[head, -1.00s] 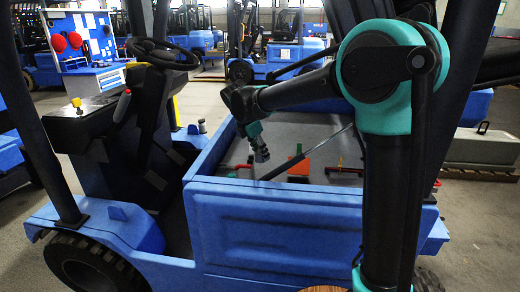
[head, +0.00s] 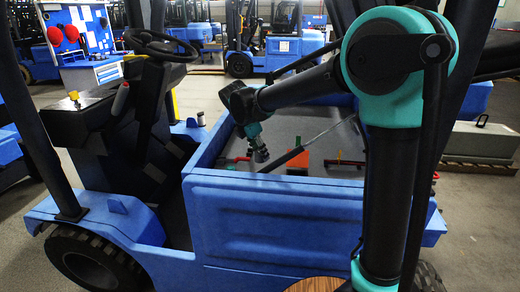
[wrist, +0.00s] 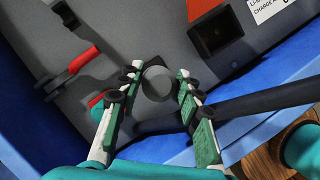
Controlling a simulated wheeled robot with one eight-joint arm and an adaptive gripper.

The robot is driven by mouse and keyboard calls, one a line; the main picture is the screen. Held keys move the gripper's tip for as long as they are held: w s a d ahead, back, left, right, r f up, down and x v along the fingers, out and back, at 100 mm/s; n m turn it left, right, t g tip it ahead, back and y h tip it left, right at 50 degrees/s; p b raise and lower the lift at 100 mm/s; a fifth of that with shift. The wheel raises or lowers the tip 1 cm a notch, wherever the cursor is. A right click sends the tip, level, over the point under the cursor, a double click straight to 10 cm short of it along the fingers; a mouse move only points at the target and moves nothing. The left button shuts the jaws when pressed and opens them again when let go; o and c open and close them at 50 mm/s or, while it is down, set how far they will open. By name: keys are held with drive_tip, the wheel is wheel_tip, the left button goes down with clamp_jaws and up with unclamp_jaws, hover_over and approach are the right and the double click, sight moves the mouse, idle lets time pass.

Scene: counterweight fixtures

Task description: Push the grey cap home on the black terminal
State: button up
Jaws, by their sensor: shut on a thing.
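My gripper (wrist: 154,95) has its two green-padded fingers on either side of a round grey cap (wrist: 157,83), seen from above in the wrist view. The fingers are shut on the cap. In the head view, my gripper (head: 260,154) points down into the grey-floored bay of the blue truck, and the cap is too small to tell there. I cannot tell whether the cap touches a terminal.
A black bar (wrist: 262,105) crosses close beside the right finger. A red lever (wrist: 84,60) stands at left. A black square socket (wrist: 216,32) lies at upper right. The blue bay wall (head: 300,188) rises in front; an orange block (head: 298,171) is right of the gripper.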

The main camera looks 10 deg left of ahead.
sight(260, 162)
drive_tip(key=shift+f, duration=2.1)
drive_tip(key=shift+f, duration=0.15)
drive_tip(key=shift+f, duration=1.1)
drive_tip(key=shift+f, duration=0.95)
drive_tip(key=o, duration=0.8)
